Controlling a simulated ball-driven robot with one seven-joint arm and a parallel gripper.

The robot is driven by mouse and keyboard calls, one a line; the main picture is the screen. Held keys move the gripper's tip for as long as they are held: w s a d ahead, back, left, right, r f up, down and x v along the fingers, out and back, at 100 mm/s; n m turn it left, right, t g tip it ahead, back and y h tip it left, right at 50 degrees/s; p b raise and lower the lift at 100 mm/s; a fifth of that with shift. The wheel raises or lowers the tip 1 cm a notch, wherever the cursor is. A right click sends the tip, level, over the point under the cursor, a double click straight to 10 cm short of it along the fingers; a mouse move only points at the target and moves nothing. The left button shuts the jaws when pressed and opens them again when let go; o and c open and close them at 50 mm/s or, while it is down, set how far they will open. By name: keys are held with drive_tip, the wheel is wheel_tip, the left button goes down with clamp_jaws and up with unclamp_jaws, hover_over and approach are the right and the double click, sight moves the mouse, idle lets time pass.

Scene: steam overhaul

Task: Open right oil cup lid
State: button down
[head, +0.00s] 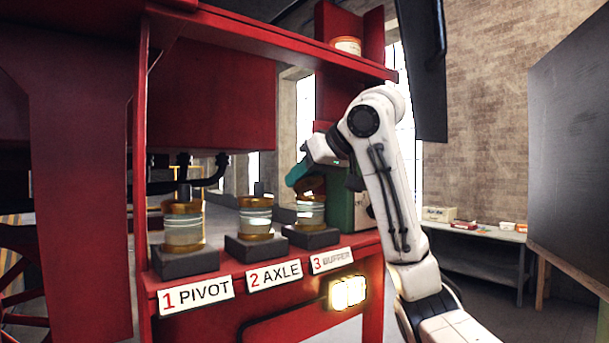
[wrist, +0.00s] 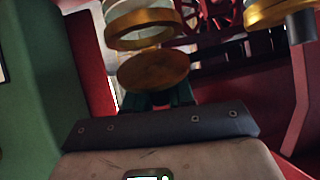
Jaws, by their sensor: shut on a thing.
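The right oil cup (head: 311,211), a glass cup with brass bands, stands on a dark block behind the "3 BUFFER" label. Its round brass lid (wrist: 153,70) shows in the wrist view, beside the cup's brass rim (wrist: 143,35); the lid looks tilted away from the rim. My gripper (head: 299,174) has teal fingers and is at the top of this cup. In the wrist view the fingers (wrist: 160,99) are shut at the lid's near edge. The exact contact is partly hidden by the lid and my gripper's body.
Two similar cups stand to the left, the axle cup (head: 255,217) and the pivot cup (head: 183,226), on the red shelf. A green box (head: 341,207) stands close on the right of the buffer cup. A red upper shelf (head: 270,38) overhangs the cups.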

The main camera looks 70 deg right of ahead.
drive_tip(key=shift+w+d+m+g+y, duration=0.15)
drive_tip(key=shift+w+d+g+y, duration=0.2)
drive_tip(key=shift+g+y, duration=0.6)
drive_tip(key=shift+w+d+m+g+y, duration=0.1)
drive_tip(key=shift+w+g+y, duration=0.3)
drive_tip(key=shift+g, duration=1.05)
drive_tip(key=shift+w+d+m+g+y, duration=0.15)
drive_tip(key=shift+w+d+g+y, duration=0.2)
drive_tip(key=shift+g+y, duration=0.6)
drive_tip(key=shift+w+f+g, duration=0.1)
drive_tip(key=shift+g, duration=0.25)
drive_tip(key=c, duration=1.1)
unclamp_jaws()
drive_tip(key=shift+o, duration=0.2)
drive_tip(key=shift+f, duration=0.1)
drive_tip(key=shift+a+h, duration=0.1)
drive_tip(key=shift+h, duration=0.2)
